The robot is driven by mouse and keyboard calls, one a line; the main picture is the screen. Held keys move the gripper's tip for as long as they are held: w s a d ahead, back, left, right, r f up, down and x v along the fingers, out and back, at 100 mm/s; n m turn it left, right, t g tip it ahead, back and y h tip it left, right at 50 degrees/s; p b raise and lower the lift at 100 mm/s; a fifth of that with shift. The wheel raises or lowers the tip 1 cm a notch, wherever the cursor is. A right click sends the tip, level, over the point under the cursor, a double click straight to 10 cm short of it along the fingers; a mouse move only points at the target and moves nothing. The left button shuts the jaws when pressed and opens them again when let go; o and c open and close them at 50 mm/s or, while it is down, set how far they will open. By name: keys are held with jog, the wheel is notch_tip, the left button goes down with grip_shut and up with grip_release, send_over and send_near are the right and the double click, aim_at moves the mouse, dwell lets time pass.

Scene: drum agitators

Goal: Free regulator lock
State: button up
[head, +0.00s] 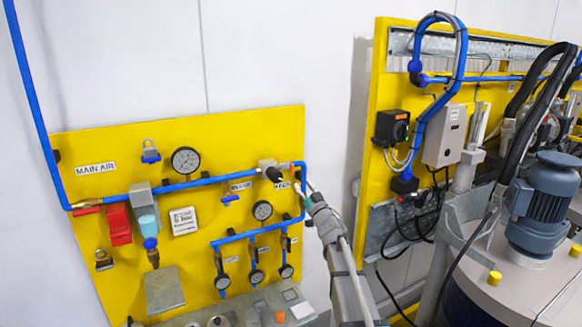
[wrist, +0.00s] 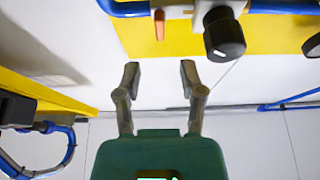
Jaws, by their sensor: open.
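The black regulator knob (head: 274,174) sits on a light grey body (head: 266,163) at the upper right of the yellow main air panel (head: 110,225). In the wrist view the knob (wrist: 224,38) is near the top, right of centre. My gripper (wrist: 160,74) is open and empty, its two fingers apart. The knob lies beyond and to the right of the fingers, not between them. In the head view my gripper (head: 301,190) is just right of the knob, seen small. I cannot make out a separate lock on the knob.
Blue air pipe (head: 207,181) runs to the regulator and bends beside my gripper. A second yellow panel (head: 377,90) and a grey motor (head: 545,205) stand right.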

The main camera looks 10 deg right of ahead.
aim_at(293, 170)
jog(key=p+x, duration=0.3)
jog(key=x, duration=0.6)
jog(key=shift+w+a+r, duration=0.1)
jog(key=shift+w, duration=0.25)
